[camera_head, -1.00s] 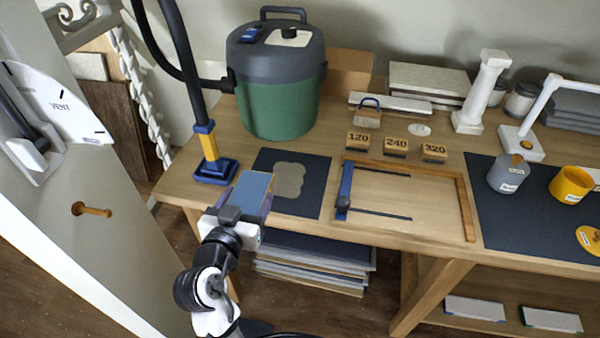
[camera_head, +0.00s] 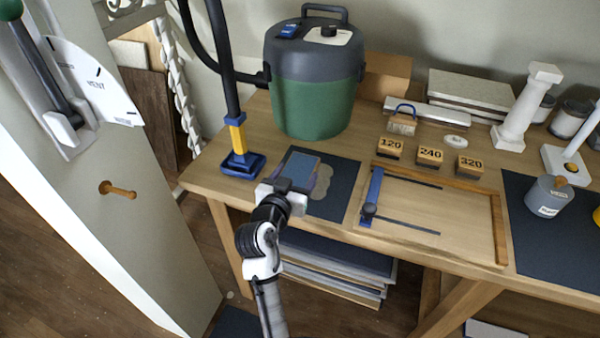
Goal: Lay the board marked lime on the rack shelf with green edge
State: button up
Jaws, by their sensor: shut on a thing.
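My gripper (camera_head: 291,187) is shut on a small flat piece with a blue-grey top (camera_head: 301,166). It holds this piece over the front of the dark mat on the bench, partly covering the pale patch there. I cannot read any lime mark on the held piece, nor tell whether it touches the mat. No shelf with a green edge can be made out now. A stack of flat boards (camera_head: 335,265) lies under the bench, behind and right of my arm; no mark on them is readable. A white slab (camera_head: 495,330) on the lower shelf is cut off at the bottom edge.
A green canister vacuum (camera_head: 313,100) and its blue-footed hose stand (camera_head: 241,163) are behind my gripper. A wooden frame with a blue slide (camera_head: 372,192) lies to the right, with numbered blocks beyond. A pillar with a vent dial (camera_head: 98,92) and wooden peg (camera_head: 120,190) is left.

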aim_at(300, 175)
jog(key=w+f, duration=0.1)
jog(key=w+d+f+p, duration=0.1)
jog(key=shift+w, duration=0.35)
jog(key=shift+w+f, duration=0.15)
jog(key=shift+f, duration=0.05)
jog(key=shift+f, duration=0.15)
jog(key=o, duration=1.1)
